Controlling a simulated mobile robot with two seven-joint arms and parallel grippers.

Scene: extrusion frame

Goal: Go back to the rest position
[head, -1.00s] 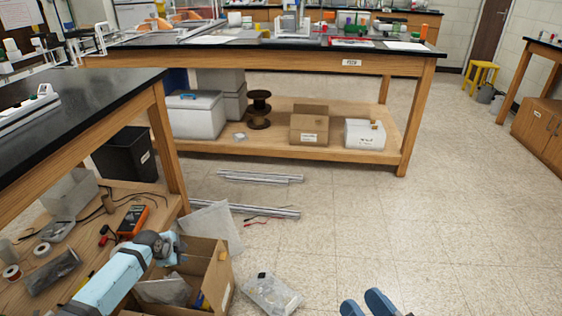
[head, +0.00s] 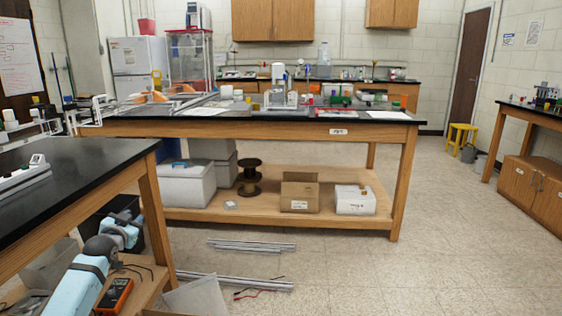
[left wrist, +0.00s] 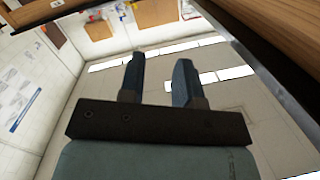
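My left arm shows at the lower left of the head view as light blue links beside the near bench; its fingertips cannot be made out there. In the left wrist view my left gripper (left wrist: 159,78) has its two dark blue fingers apart, with nothing between them. A wooden bench side and a dark edge lie close by at the upper right of that view. My right gripper is not in view.
The near bench's black top (head: 75,170) is at the left. A long bench (head: 250,130) stands across the middle. Aluminium extrusions (head: 250,246) and red and black leads (head: 255,293) lie on the floor. The floor at the right (head: 430,265) is clear.

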